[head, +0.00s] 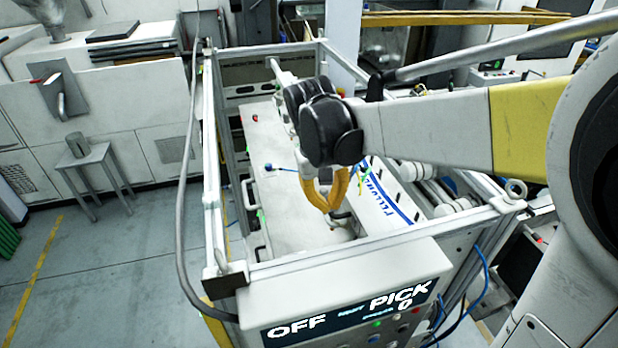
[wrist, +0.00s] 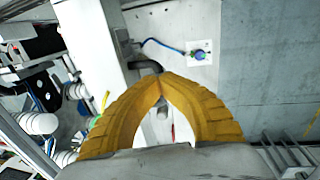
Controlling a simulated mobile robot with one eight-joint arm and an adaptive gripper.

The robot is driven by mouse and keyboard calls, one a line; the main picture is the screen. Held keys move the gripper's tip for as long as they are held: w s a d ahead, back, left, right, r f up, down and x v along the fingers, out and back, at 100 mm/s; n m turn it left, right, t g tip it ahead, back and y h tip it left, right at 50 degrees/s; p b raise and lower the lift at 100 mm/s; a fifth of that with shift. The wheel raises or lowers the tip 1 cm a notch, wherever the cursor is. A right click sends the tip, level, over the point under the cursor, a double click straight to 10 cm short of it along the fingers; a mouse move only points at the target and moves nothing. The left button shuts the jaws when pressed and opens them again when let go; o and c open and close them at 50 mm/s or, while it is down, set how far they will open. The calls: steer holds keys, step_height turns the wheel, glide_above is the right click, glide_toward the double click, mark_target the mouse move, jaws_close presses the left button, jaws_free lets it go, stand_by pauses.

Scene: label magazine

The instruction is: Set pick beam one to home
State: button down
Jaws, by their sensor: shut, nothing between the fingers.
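My gripper (head: 328,208) has yellow fingers with their tips together and nothing between them. It is inside the machine frame, over the white surface. In the wrist view its closed tips (wrist: 161,82) are beside a dark curved handle (wrist: 146,66), which partly hides behind them; I cannot tell whether they touch. The handle shows as a small dark bend (head: 342,214) in the head view. A long white beam with blue lettering (head: 385,205) lies right of the gripper. No label marks pick beam one. The front panel display (head: 350,312) reads OFF and PICK 0.
A metal frame (head: 208,170) surrounds the machine. A blue knob (wrist: 200,55) with a blue cable sits on the white surface near the gripper. White rollers (head: 418,171) lie to the right. A small metal stool (head: 85,158) stands on open floor at left.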

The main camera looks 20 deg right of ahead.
steer(key=d+b, duration=0.2)
steer(key=d, duration=1.4)
steer(key=shift+d, duration=0.35)
steer(key=c, duration=1.5)
jaws_free()
step_height(320, 180, up, 12)
steer(key=a, duration=0.2)
steer(key=shift+f, duration=0.15)
